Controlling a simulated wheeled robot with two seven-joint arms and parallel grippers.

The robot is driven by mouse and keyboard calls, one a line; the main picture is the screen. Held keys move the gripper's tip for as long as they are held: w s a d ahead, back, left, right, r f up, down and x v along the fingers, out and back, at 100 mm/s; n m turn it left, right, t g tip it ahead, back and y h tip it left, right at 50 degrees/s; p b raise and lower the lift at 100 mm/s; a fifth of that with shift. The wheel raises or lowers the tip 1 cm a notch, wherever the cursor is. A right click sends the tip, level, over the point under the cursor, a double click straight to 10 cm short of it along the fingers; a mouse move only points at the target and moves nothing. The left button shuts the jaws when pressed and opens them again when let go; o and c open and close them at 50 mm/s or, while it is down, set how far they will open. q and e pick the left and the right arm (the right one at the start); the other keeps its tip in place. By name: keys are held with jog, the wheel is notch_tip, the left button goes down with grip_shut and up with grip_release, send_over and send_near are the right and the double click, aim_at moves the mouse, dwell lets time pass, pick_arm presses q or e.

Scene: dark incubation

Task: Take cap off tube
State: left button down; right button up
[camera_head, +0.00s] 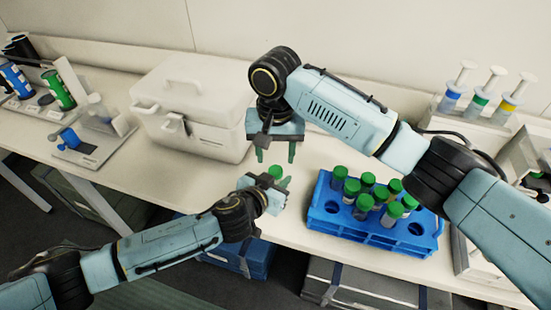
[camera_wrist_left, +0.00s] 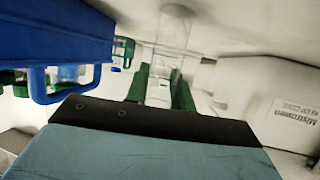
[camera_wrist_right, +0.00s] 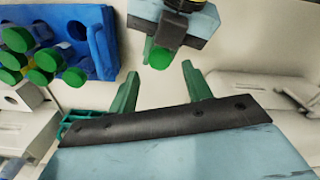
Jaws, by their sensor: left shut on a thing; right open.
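A clear tube (camera_wrist_left: 170,45) stands between the fingers of my left gripper (camera_wrist_left: 158,90) in the left wrist view. My left gripper (camera_head: 279,184) is shut on it above the front part of the table. The tube's green cap (camera_head: 275,172) points up and also shows in the right wrist view (camera_wrist_right: 159,56). My right gripper (camera_head: 276,154) is open and empty, fingers pointing down. In the head view it is just above the cap; in the right wrist view (camera_wrist_right: 157,80) the cap appears just beyond the fingertips, not clasped. The tube body is mostly hidden in the head view.
A blue rack (camera_head: 325,217) with several green-capped tubes stands to the right on the table. A white lidded box (camera_head: 195,85) is behind to the left. Syringes (camera_head: 488,92) stand at the back right. The table between box and rack is clear.

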aim_at(276, 170)
notch_tip(276, 170, up, 3)
jog(key=m, duration=0.3)
jog(key=shift+r, duration=0.15)
jog(key=shift+f, duration=3.9)
jog(key=c, duration=1)
jog(key=shift+n, duration=1.5)
jog(key=shift+c, duration=0.2)
jog(key=o, duration=1.1)
